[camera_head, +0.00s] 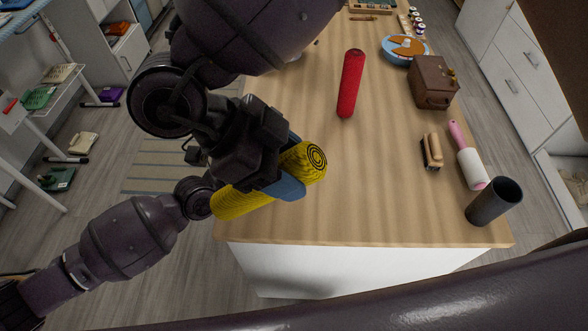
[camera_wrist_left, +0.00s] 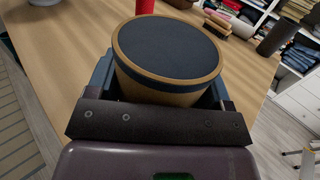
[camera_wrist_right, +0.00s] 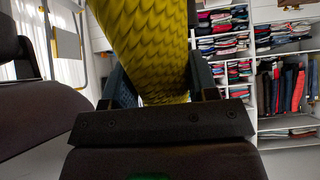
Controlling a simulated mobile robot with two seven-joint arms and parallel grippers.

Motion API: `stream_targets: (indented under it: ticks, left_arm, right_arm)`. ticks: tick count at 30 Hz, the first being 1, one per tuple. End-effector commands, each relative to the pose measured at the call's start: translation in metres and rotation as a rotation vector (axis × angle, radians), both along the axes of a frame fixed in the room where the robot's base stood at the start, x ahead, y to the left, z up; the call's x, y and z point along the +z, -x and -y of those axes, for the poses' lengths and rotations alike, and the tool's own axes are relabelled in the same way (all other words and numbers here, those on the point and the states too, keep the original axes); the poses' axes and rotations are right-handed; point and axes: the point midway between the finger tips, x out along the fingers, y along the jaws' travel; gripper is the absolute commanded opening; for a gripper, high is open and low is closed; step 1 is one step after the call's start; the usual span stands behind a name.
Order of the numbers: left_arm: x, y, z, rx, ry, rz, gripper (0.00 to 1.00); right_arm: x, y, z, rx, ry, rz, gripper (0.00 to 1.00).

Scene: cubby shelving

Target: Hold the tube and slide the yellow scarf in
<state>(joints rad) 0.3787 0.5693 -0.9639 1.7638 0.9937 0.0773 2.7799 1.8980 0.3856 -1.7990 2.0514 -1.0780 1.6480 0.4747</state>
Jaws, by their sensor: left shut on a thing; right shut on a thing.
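The yellow scarf (camera_head: 243,197) is a patterned roll. My right gripper (camera_head: 285,180) is shut around it in the head view, with the spiral end facing right, over the near left corner of the table. The scarf (camera_wrist_right: 150,45) also stands between the blue fingers in the right wrist view. In the left wrist view my left gripper (camera_wrist_left: 160,95) is shut on a tan tube (camera_wrist_left: 160,88) with a dark blue round end (camera_wrist_left: 168,47); I cannot tell whether that end is open. In the head view I cannot make out this tube or the left fingers.
On the wooden table (camera_head: 300,215) are a red roll (camera_head: 350,85), a brown box (camera_head: 433,82), a brush (camera_head: 432,150), a lint roller (camera_head: 468,157), a dark open cylinder (camera_head: 493,201) and a blue bowl (camera_head: 404,48).

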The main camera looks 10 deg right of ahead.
Motion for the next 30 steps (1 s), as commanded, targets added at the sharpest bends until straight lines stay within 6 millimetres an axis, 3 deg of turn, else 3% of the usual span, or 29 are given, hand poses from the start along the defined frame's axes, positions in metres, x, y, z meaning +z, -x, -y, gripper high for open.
stream_targets:
  ticks: [17,30]
  left_arm:
    - [0.000,0.000,0.000,0.000,0.000,0.000,0.51]
    - [0.000,0.000,0.000,0.000,0.000,0.000,0.51]
  right_arm:
    - [0.069,-0.020,-0.018,-1.130,0.111,-0.115,0.22]
    - [0.117,-0.068,-0.028,-2.145,0.100,-0.357,0.22]
